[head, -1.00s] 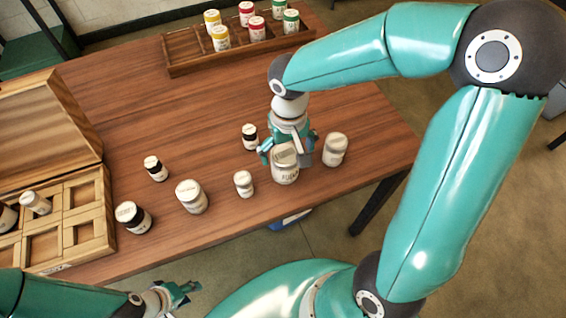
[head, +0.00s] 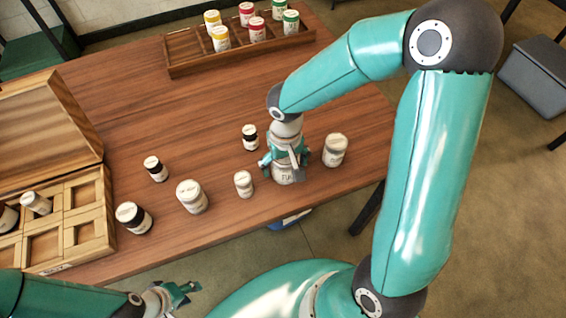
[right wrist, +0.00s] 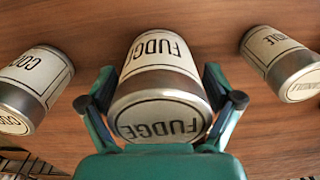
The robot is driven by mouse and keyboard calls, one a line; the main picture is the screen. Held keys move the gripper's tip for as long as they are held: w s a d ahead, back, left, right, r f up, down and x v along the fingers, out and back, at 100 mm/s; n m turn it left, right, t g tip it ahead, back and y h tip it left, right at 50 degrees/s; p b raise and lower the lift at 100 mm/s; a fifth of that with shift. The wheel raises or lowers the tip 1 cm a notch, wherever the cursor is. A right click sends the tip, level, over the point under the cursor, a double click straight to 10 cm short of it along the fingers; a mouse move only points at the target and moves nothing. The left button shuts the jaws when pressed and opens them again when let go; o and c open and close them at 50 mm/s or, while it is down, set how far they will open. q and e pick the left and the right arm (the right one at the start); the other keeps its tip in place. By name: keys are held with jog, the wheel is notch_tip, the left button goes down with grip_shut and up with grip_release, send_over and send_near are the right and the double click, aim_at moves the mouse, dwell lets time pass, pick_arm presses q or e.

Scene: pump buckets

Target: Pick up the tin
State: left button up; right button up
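A white tin (head: 284,175) stands upright near the table's front edge; in the right wrist view the tin (right wrist: 160,75) reads FUDGE on its side and lid. My right gripper (head: 285,162) is over it from above, one finger on each side. In the right wrist view the fingers of my right gripper (right wrist: 160,84) are spread, with slim gaps between tips and tin. The hand hides part of the tin in the head view. My left gripper (head: 178,296) is low at the left, off the table, empty, its fingers apart.
A white tin (head: 335,150) stands close right of my right gripper; a smaller one (head: 243,184) stands left. A larger tin (head: 192,196) and dark jars (head: 133,218) are further left. A compartment box (head: 85,215) is at left, a jar rack (head: 190,55) behind.

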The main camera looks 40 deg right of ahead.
jog(key=c, duration=0.9)
jog(key=shift+r, duration=0.15)
